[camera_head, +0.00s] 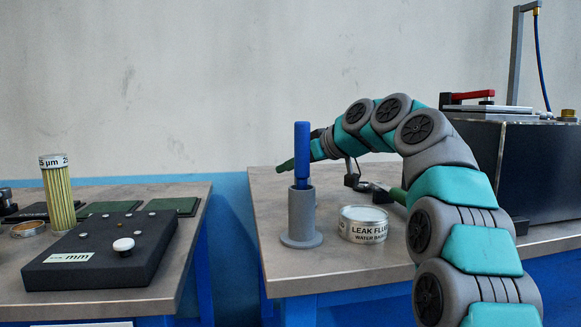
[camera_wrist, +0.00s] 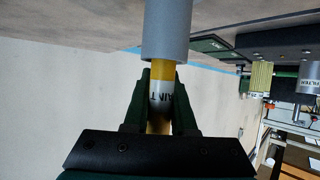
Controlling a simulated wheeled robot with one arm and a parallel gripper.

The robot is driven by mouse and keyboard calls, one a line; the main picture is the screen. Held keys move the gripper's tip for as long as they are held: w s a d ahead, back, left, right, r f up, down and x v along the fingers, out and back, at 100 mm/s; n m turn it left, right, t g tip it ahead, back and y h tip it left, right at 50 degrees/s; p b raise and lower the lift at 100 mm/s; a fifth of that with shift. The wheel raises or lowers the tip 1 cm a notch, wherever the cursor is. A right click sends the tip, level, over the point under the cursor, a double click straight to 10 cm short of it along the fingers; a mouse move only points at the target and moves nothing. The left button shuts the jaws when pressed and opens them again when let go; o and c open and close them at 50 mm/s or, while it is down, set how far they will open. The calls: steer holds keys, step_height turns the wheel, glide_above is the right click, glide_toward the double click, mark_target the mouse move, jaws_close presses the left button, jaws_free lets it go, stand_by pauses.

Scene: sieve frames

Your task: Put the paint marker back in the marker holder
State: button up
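In the wrist view the paint marker (camera_wrist: 161,92), yellow with a white lettered band, lies between my gripper's green fingers (camera_wrist: 161,80), which appear shut on it. A grey cylinder (camera_wrist: 167,30) covers its far end in that upside-down view. In the head view the grey marker holder (camera_head: 301,217) stands upright on the right table. An upright blue rod (camera_head: 302,150) rises from its top; I cannot tell whether it belongs to the marker. My gripper (camera_head: 284,166) reaches left behind the rod, partly hidden. No yellow part of the marker shows there.
A leak fluid tin (camera_head: 363,224) stands right of the holder, close to my arm. A dark machine (camera_head: 540,165) fills the table's right rear. The left table, across a gap, carries a dark block (camera_head: 96,252) and a yellow striped tube (camera_head: 59,200).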

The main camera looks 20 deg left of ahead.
steer(key=o, duration=0.5)
steer(key=shift+c, duration=0.2)
steer(key=v, duration=1.2)
